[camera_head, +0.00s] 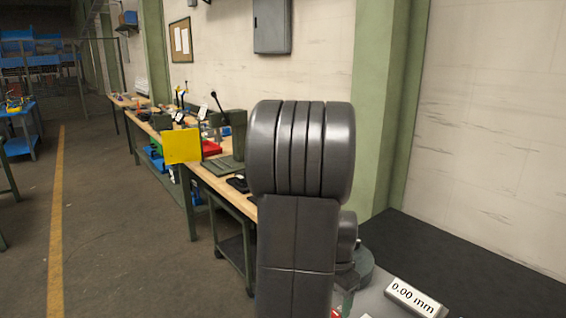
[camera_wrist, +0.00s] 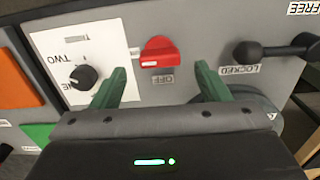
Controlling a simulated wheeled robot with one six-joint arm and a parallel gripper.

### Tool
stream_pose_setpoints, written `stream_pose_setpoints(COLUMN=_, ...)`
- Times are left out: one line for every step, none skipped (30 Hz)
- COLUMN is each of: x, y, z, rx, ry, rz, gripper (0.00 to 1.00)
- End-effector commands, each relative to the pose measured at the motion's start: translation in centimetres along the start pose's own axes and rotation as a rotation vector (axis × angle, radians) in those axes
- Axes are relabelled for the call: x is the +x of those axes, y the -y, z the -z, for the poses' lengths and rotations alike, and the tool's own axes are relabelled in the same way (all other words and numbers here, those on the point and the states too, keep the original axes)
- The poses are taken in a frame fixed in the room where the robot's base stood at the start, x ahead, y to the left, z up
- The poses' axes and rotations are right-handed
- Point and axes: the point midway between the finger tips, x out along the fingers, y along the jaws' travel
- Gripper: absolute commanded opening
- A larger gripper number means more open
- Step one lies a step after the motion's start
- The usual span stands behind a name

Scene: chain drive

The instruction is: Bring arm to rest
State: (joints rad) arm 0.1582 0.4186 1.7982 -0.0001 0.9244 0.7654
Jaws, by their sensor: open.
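My arm (camera_head: 298,220) rises upright in the middle of the head view, dark grey, and hides part of the workbench behind it. My gripper does not show in the head view. In the wrist view my gripper (camera_wrist: 165,88) is open, with two green fingers apart and nothing between them. Its fingers point toward a grey panel. A red switch handle (camera_wrist: 159,52) with an "OFF" label lies just beyond and between the fingertips. I cannot tell whether a fingertip touches the panel.
The panel also bears a black knob (camera_wrist: 83,77), an orange button (camera_wrist: 17,80), a green button (camera_wrist: 38,133) and a black lever (camera_wrist: 275,50) by a "LOCKED" label. A long workbench (camera_head: 228,193) runs along the wall, with a yellow panel (camera_head: 182,146).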

Motion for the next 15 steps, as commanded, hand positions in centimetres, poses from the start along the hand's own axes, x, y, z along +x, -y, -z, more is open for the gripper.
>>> stream_pose_setpoints(x=0.9, y=-0.1, z=-0.1, rx=0.000, ry=0.003, rz=-0.003, gripper=0.69)
stream_pose_setpoints(x=1.3, y=-0.1, z=-0.1, rx=0.000, ry=0.004, rz=-0.003, gripper=0.69)
stream_pose_setpoints(x=1.8, y=-0.1, z=-0.1, rx=0.000, ry=0.003, rz=-0.003, gripper=0.69)
stream_pose_setpoints(x=2.1, y=0.0, z=-0.1, rx=0.000, ry=0.002, rz=-0.002, gripper=0.69)
stream_pose_setpoints(x=2.3, y=0.0, z=-0.1, rx=0.000, ry=0.002, rz=-0.002, gripper=0.69)
stream_pose_setpoints(x=2.7, y=0.0, z=0.0, rx=0.000, ry=0.002, rz=-0.002, gripper=0.69)
stream_pose_setpoints(x=2.9, y=0.0, z=0.0, rx=0.000, ry=0.001, rz=-0.001, gripper=0.69)
stream_pose_setpoints(x=3.0, y=0.0, z=0.0, rx=0.000, ry=0.001, rz=-0.001, gripper=0.69)
stream_pose_setpoints(x=3.2, y=0.0, z=0.0, rx=0.000, ry=0.001, rz=-0.001, gripper=0.69)
stream_pose_setpoints(x=3.3, y=0.0, z=0.0, rx=0.000, ry=0.001, rz=-0.001, gripper=0.69)
stream_pose_setpoints(x=3.2, y=0.0, z=0.0, rx=-0.003, ry=0.000, rz=0.000, gripper=0.69)
stream_pose_setpoints(x=3.2, y=0.0, z=0.0, rx=-0.007, ry=0.000, rz=0.000, gripper=0.69)
stream_pose_setpoints(x=3.2, y=0.0, z=0.0, rx=-0.008, ry=0.000, rz=0.000, gripper=0.69)
stream_pose_setpoints(x=3.2, y=0.0, z=0.0, rx=-0.009, ry=0.000, rz=0.000, gripper=0.69)
stream_pose_setpoints(x=3.2, y=0.0, z=0.0, rx=-0.009, ry=0.000, rz=0.000, gripper=0.69)
